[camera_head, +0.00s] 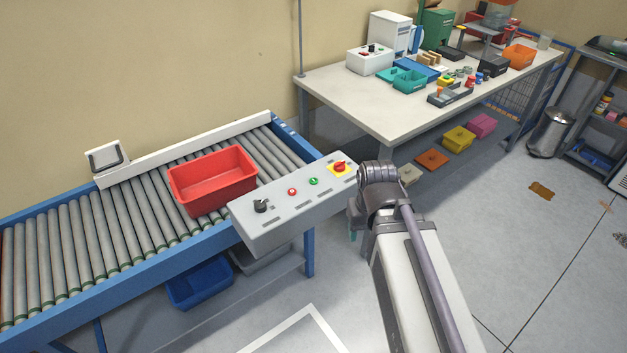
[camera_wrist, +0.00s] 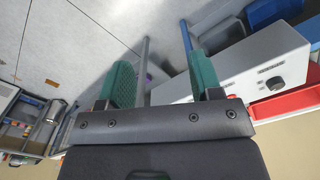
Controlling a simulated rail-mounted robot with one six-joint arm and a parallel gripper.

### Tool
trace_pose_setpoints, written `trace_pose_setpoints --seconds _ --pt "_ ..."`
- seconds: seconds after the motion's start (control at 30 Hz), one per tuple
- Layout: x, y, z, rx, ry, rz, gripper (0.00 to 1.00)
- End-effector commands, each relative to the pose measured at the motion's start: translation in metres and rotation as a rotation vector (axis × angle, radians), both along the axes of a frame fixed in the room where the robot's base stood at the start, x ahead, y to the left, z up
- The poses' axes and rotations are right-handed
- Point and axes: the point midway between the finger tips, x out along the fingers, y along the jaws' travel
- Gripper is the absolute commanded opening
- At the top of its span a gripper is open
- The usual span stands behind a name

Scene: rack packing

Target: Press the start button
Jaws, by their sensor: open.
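A grey control box (camera_head: 279,222) stands at the end of the roller conveyor in the head view. No readable label marks the start button. My gripper (camera_wrist: 160,82) is open and empty, its teal fingers apart. In the head view it is mostly hidden behind my wrist, just right of the box. The wrist view shows the box (camera_wrist: 215,72) beside the right finger, with the knob (camera_wrist: 275,83) visible.
A red bin (camera_head: 213,182) rests on the conveyor rollers (camera_head: 130,222), left of the box. A blue bin (camera_head: 201,284) sits below. A workbench (camera_head: 360,104) with several bins and tools stands behind.

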Motion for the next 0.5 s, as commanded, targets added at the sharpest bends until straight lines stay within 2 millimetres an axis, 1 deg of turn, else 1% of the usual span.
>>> trace_pose_setpoints --seconds 0.03,0.07,0.5 --pt "0.0000 0.0000 0.0000 0.000 0.000 0.000 0.54" --pt "0.0000 0.0000 0.0000 0.000 0.000 0.000 0.51" --pt "0.0000 0.0000 0.0000 0.000 0.000 0.000 0.09"
